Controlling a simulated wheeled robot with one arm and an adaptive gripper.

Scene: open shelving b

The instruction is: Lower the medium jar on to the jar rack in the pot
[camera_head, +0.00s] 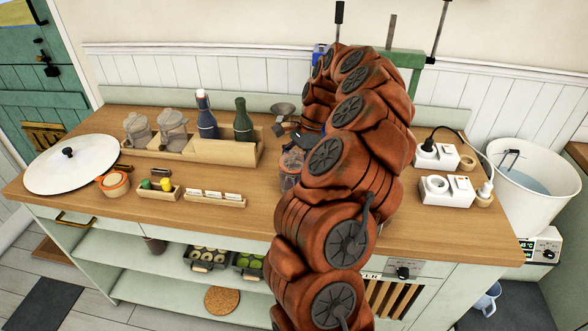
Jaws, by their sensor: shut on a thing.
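A clear glass jar (291,168) with reddish-orange contents or trim shows just left of my arm, its right side partly hidden by it. My arm arches up and over, and my dark gripper (306,140) points down right above the jar. My gripper appears shut on this jar; its fingertips are small and partly hidden. I cannot tell whether the jar touches the counter. A white pot (502,190) with bluish water and something clipped inside its rim stands at the far right, well apart from the gripper. No jar rack can be made out in it.
The wooden counter (240,222) holds a white lid (70,165), a wooden crate (226,152) with bottles and jars, a small label tray (216,198) and white socket boxes (446,191) with cables. A green post (414,80) stands behind my arm. Counter behind my arm is hidden.

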